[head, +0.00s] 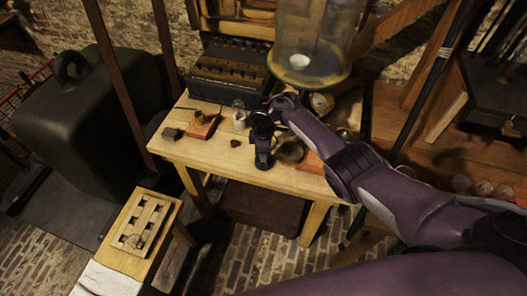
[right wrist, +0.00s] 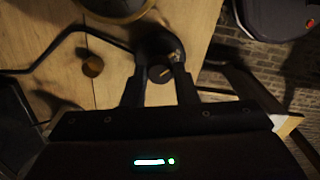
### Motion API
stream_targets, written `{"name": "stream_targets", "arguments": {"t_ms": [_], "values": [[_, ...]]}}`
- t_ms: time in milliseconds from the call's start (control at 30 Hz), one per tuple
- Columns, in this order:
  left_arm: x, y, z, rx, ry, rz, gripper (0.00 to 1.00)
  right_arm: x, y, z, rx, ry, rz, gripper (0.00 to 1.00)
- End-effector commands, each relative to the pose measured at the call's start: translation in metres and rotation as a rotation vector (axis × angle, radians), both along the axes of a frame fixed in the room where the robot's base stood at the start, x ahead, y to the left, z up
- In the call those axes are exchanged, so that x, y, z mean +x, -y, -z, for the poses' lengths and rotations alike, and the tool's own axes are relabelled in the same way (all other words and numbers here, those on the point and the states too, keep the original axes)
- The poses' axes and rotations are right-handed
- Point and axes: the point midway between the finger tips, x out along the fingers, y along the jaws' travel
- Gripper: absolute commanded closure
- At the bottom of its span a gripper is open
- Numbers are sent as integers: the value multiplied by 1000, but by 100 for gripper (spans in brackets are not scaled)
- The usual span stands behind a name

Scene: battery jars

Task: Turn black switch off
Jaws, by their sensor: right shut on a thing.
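My right gripper (head: 263,158) reaches in over the front of the wooden table (head: 200,155). In the right wrist view, its two fingers (right wrist: 160,88) are shut on a small dark round knob (right wrist: 160,73), which looks like the black switch. The fingers sit on either side of the knob. The switch's base is mostly hidden in shadow, and I cannot tell its on or off position. In the head view the gripper covers the switch. My left gripper is not in view.
A dark box with rows of knobs (head: 230,72) and a large glass jar (head: 312,40) stand at the back. A slotted wooden rack (head: 144,222) sits on a side stand.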

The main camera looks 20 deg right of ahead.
Motion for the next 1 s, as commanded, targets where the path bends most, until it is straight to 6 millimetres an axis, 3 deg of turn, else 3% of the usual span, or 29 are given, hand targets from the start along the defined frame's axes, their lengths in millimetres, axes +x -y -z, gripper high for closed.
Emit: {"name": "stream_targets", "arguments": {"t_ms": [167,200,333,667,1000], "values": [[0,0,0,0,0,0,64,0,1,0,-2,-1,-1,97],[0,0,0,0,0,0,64,0,1,0,-2,-1,-1,69],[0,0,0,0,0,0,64,0,1,0,-1,0,0,52],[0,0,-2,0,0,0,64,0,0,-4,1,1,1,52],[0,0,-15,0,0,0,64,1,0,-58,1,3,0,52]]}}
